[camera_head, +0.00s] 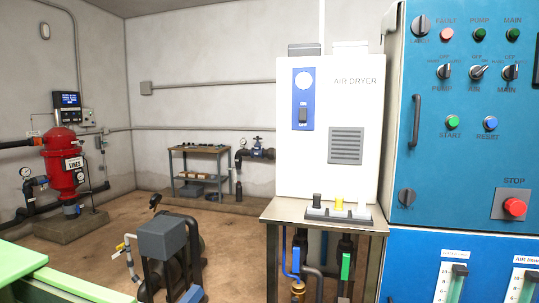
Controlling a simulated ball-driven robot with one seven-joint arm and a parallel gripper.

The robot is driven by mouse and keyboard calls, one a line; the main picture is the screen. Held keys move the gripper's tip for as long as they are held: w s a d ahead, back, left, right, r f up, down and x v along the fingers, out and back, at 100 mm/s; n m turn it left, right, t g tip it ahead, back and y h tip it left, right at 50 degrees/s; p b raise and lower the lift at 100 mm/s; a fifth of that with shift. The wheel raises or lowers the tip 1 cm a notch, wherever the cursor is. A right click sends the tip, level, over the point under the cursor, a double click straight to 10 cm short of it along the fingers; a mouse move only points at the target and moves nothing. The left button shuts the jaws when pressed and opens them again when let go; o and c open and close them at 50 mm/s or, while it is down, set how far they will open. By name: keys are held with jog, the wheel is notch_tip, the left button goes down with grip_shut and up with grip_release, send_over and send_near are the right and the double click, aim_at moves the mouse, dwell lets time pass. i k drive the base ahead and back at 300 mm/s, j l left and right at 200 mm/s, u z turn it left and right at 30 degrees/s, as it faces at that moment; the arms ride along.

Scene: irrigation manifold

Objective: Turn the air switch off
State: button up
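The air switch (478,73) is a small rotary selector on the blue control cabinet at the right, with the label AIR below it. Its light-coloured handle is tilted, with one end toward the upper right. It sits between the pump switch (444,72) on its left and the main switch (511,72) on its right. Small position lettering above it is too blurred to read fully. My gripper does not show in this view, and nothing touches the switch.
The blue cabinet (460,175) also carries indicator lamps, start and reset buttons, a vertical handle (415,121) and a red stop button (514,207). A white air dryer (315,175) stands on a metal table left of it. Pump equipment (165,238) stands on the floor left of centre.

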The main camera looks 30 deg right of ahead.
aim_at(477, 72)
jog(key=z, duration=1.55)
